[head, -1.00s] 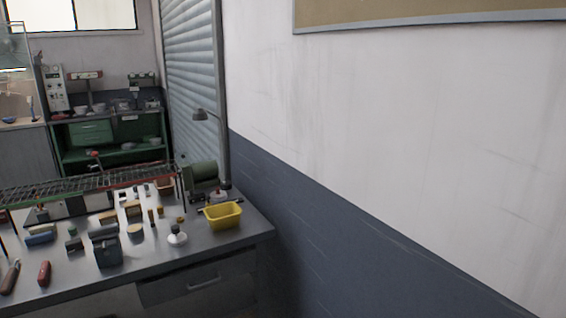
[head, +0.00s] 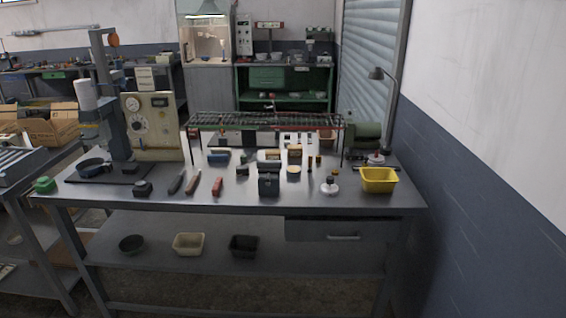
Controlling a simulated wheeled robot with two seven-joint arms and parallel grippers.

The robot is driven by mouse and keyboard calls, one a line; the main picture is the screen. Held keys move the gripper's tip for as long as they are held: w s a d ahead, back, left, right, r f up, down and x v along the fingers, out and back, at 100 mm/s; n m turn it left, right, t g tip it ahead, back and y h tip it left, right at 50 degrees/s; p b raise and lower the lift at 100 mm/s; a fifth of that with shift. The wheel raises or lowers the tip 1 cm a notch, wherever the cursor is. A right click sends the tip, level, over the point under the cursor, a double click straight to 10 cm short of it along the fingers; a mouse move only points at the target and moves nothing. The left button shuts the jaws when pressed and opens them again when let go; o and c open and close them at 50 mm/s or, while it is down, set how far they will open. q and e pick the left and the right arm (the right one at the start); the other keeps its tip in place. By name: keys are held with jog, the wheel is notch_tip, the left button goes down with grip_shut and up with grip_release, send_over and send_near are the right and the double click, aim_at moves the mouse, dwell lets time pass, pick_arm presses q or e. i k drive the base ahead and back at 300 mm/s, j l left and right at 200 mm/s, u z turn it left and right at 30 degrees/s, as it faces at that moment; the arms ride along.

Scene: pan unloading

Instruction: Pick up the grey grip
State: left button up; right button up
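Three slim grips lie side by side on the grey workbench (head: 250,198), left of its middle. The leftmost, a dark grey grip (head: 177,183), matches the task's name. A brown grip (head: 192,182) lies close to its right, and a red grip (head: 217,186) lies further right. They are small at this distance and their detail is unclear. Neither of my grippers is in view.
A dark block (head: 143,188) lies left of the grips, and a dark box-like tool (head: 268,185) stands to their right. A wire rack (head: 265,121) spans the bench's back. A yellow bin (head: 378,180) stands at the right. Clear benchtop lies before the grips.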

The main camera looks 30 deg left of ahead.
aim_at(266, 164)
jog(key=i+j+z, duration=0.2)
jog(key=j, duration=0.55)
jog(key=i+j+z, duration=0.1)
jog(key=j+z, duration=0.15)
jog(key=j, duration=0.55)
jog(key=j+z, duration=0.2)
jog(key=j, duration=0.55)
jog(key=i, duration=0.05)
